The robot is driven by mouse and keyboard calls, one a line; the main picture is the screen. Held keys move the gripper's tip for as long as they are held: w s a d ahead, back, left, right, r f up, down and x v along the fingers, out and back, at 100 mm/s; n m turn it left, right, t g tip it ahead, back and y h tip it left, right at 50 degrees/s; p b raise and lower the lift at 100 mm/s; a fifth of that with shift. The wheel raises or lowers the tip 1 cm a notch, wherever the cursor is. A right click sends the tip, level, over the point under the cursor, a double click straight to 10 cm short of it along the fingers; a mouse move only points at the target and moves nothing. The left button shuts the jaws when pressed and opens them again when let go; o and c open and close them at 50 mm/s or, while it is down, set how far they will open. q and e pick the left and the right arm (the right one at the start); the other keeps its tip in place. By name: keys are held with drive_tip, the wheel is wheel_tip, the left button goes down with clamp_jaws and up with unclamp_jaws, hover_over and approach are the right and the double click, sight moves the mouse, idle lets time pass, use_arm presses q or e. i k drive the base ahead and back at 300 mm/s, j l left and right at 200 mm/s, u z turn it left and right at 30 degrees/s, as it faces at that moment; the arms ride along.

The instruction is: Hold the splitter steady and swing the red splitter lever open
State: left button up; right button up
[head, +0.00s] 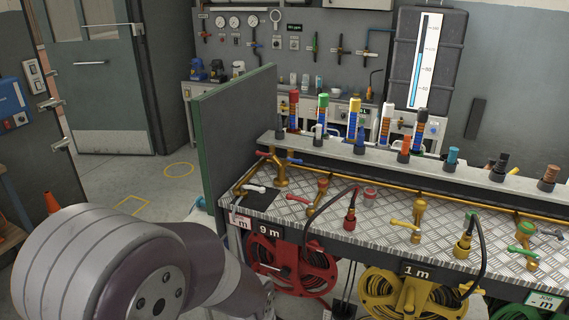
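A brass splitter (280,174) stands at the left end of the bench, just under the grey shelf. A small red lever (264,154) is on its left side and a small blue lever (294,161) on its right. I cannot tell from this view whether either lever is open or closed. Another brass valve (321,190) with a red handle (297,198) stands to the right of the splitter. My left arm fills the lower left, and its gripper is out of view. My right gripper is not in view. Nothing visible touches the splitter.
The bench (381,222) has a tread-plate top. A green panel (225,140) rises at its left end. Below hang a red hose reel (292,265) and a yellow one (385,290). A shelf (420,165) with several coloured fittings runs behind.

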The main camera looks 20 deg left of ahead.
sight(257, 153)
drive_tip(key=i+j+u, duration=0.45)
drive_tip(key=i+j, duration=0.85)
